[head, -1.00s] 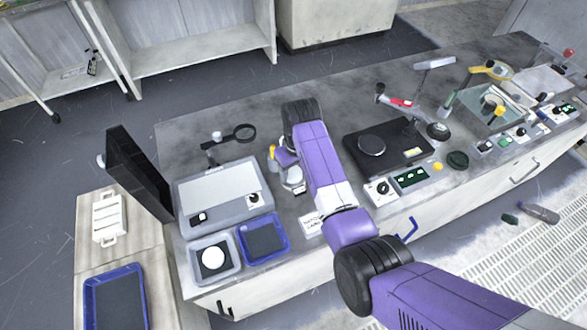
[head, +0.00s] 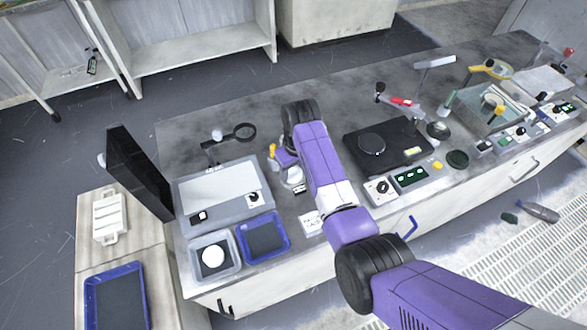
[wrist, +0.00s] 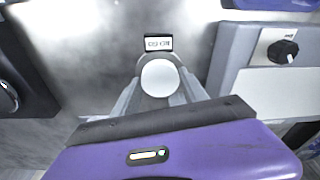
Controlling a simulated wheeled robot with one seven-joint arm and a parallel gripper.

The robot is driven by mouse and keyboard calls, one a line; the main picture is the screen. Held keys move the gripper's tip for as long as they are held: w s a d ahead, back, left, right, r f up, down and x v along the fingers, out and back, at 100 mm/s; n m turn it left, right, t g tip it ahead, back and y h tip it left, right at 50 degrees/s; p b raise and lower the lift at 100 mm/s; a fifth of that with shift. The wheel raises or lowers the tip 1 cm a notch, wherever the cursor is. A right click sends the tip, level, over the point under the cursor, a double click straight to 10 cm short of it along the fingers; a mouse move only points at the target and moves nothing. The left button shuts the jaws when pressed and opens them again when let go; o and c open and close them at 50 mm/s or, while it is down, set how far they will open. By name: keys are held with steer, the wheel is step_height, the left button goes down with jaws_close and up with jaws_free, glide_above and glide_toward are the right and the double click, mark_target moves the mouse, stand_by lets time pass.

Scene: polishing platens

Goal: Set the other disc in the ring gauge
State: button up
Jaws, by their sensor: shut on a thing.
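My gripper (wrist: 159,82) is shut on a white disc (wrist: 158,77), with one grey finger on either side of it. The ring gauge (wrist: 157,43) lies right at the disc; its small display shows just beyond, and a grey rim shows around the disc's far edge. I cannot tell whether the disc is seated in the ring or held just above it. In the head view, my purple arm partly hides the gripper and the gauge (head: 299,187). Another white disc (head: 212,257) lies on a dark pad in the grey tray (head: 229,275) at the bench's front left.
A blue tray (head: 286,247) with a dark, empty lining stands beside the grey tray. A grey polishing machine (head: 183,203) stands left of the gauge, a black platen unit (head: 404,163) to the right. A white card (head: 311,223) lies in front.

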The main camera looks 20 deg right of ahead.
steer(key=o, duration=1.5)
steer(key=shift+o, duration=0.2)
steer(key=r, duration=0.5)
steer(key=s+r, duration=0.1)
steer(key=r, duration=0.1)
steer(key=shift+d+r, duration=0.1)
steer(key=shift+r, duration=0.3)
